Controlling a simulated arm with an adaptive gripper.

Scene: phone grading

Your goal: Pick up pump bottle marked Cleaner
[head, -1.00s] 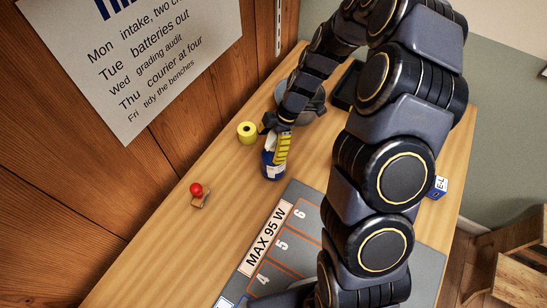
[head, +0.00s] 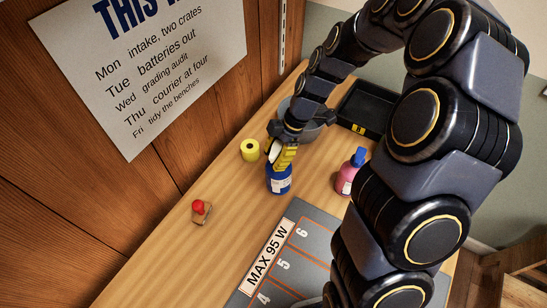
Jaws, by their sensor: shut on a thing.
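A blue bottle (head: 279,182) with a white label stands at the middle of the bench, just beyond the grey mat. My gripper (head: 284,158), with yellow fingers, is shut on its upper part from above. The fingers hide most of the bottle's top, and its label is too small to read. I cannot tell whether its base touches the bench. A pink bottle (head: 344,184) with a blue pump top stands to the right, partly behind my arm; no marking on it can be read.
A yellow roll (head: 250,150) lies close left of the blue bottle. A red-knobbed stamp (head: 201,212) is further left. A grey bowl (head: 313,129) and a black tray (head: 365,108) are behind. The numbered grey mat (head: 296,214) lies in front. Bare bench runs along the wall.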

